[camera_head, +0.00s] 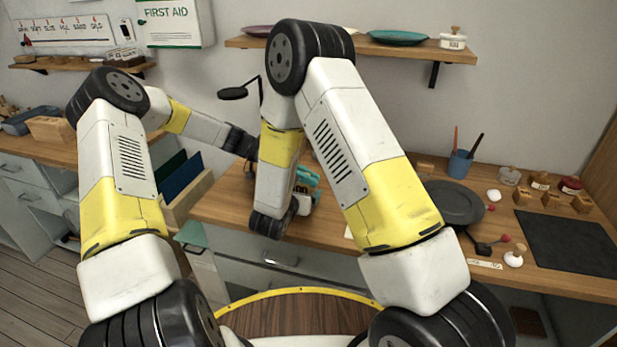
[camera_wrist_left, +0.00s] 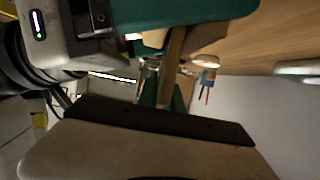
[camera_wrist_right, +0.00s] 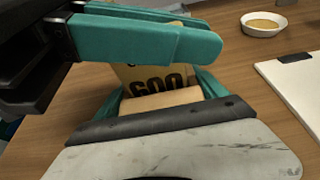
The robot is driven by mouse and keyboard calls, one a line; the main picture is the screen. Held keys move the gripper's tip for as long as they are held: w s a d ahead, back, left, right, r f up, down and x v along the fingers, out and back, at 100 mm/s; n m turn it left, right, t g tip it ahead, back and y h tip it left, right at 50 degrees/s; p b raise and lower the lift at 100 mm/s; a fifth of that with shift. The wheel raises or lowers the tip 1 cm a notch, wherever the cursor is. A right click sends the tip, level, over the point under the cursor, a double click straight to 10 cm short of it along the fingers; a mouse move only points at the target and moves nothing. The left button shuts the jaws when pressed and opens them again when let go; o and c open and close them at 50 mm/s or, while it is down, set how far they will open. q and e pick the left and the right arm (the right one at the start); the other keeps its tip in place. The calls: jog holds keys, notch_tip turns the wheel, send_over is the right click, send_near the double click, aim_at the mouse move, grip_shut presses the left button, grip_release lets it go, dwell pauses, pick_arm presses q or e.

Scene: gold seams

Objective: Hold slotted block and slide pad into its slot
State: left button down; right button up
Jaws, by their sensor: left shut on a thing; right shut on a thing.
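In the right wrist view, my right gripper (camera_wrist_right: 200,65) has its teal fingers shut on a tan piece (camera_wrist_right: 165,98) with dark characters that look like "600". A paler wooden part shows at its lower edge. In the left wrist view, a teal finger of my left gripper (camera_wrist_left: 185,28) is at the top, against a brown wooden piece (camera_wrist_left: 172,70) with a narrow strip; the grip itself is mostly hidden. I cannot tell which piece is the slotted block and which the pad, nor see a slot. In the head view my right arm covers most of the work area.
The wooden bench (camera_head: 375,245) carries a dark round plate (camera_head: 452,203), a blue cup (camera_head: 460,164) with brushes, small wooden blocks and a dark mat (camera_head: 572,243) to the right. A white board (camera_wrist_right: 296,85) and small bowl (camera_wrist_right: 264,24) lie beside the right gripper.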

pick_arm(q)
jog(key=shift+f, duration=0.35)
dwell(0.3)
jog(key=c, duration=1.4)
grip_release()
jog(key=v, duration=1.2)
pick_arm(e)
jog(key=o, duration=1.5)
